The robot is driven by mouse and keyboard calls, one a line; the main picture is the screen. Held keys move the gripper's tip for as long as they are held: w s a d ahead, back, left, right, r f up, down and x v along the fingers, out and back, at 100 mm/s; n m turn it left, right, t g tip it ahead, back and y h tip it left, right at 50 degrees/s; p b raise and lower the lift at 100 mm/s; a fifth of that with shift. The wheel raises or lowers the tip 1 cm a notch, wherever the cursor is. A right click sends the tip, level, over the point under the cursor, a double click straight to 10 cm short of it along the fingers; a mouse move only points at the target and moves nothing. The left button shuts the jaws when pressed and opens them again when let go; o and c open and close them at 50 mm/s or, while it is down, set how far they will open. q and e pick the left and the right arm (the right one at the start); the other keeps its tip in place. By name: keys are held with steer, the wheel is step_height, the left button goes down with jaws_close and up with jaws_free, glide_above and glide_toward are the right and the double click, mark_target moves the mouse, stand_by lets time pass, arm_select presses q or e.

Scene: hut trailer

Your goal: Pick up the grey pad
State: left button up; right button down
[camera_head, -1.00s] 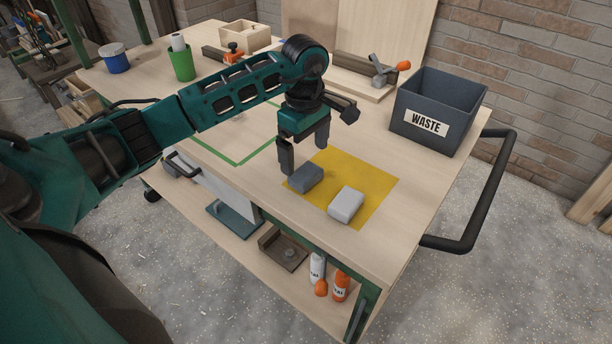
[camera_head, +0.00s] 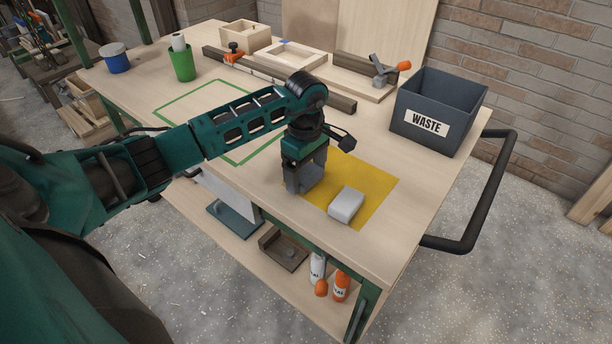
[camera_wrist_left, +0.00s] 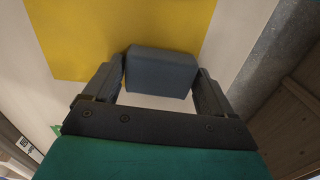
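The dark grey pad (camera_wrist_left: 161,72) is a small block at the near left corner of the yellow area (camera_head: 372,186). In the wrist view it fills the gap between the two fingers, which lie against its sides. My left gripper (camera_head: 306,182) points down and is shut on the pad, close to the tabletop. Its fingers hide most of the pad in the head view. I see no clear gap under the pad. A light grey block (camera_head: 346,204) lies apart, to the right on the yellow area. My right gripper is not in view.
The dark waste bin (camera_head: 438,112) stands at the right end of the workbench. A long dark bar (camera_head: 330,98), wooden trays (camera_head: 290,58) and a green cup (camera_head: 182,62) stand at the back. The green outlined area (camera_head: 215,115) shows bare tabletop.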

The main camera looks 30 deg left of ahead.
mark_target(306, 172)
arm_select(q)
steer(key=c, duration=0.6)
step_height(306, 172, up, 20)
steer(key=shift+p, duration=0.55)
